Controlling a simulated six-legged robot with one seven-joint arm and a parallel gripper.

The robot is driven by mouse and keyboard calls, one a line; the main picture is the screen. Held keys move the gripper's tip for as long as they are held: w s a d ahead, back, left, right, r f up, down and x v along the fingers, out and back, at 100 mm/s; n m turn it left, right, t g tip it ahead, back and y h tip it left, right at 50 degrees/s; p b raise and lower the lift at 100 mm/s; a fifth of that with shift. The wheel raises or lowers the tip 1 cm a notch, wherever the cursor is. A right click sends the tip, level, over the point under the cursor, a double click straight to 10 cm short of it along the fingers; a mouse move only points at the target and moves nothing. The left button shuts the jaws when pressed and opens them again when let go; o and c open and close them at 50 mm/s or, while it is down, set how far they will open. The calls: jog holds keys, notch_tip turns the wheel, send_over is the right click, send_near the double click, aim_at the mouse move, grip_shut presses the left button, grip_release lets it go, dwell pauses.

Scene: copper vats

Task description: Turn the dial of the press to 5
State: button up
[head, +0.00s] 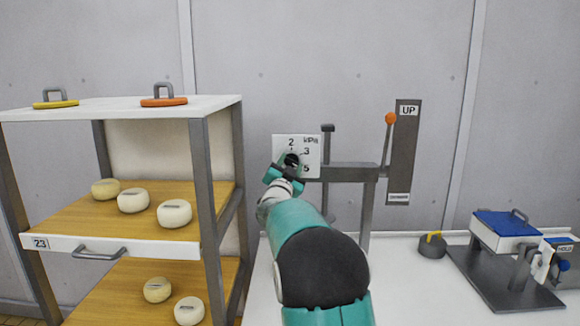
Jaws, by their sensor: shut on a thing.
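The press (366,172) stands against the back wall in the head view, with a grey frame and an orange-tipped lever (390,119). A white dial plate (312,143) on its left shows 2, 3, 5 and "kPa"; my gripper and arm cover its lower left part. The black dial (291,159) is mostly hidden behind my gripper. My gripper (286,170) is in front of the plate, shut on the dial. I cannot tell which number the dial points to.
A shelf rack (222,165) with several pale cheeses stands close on the left. Orange (164,102) and yellow (56,104) handled lids lie on its top. On the right, the white counter (405,295) bears a yellow-handled weight (432,246) and a blue-lidded box (505,228).

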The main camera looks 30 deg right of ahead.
jog(key=o, duration=1)
jog(key=v, duration=1.4)
jog(key=shift+w, duration=0.1)
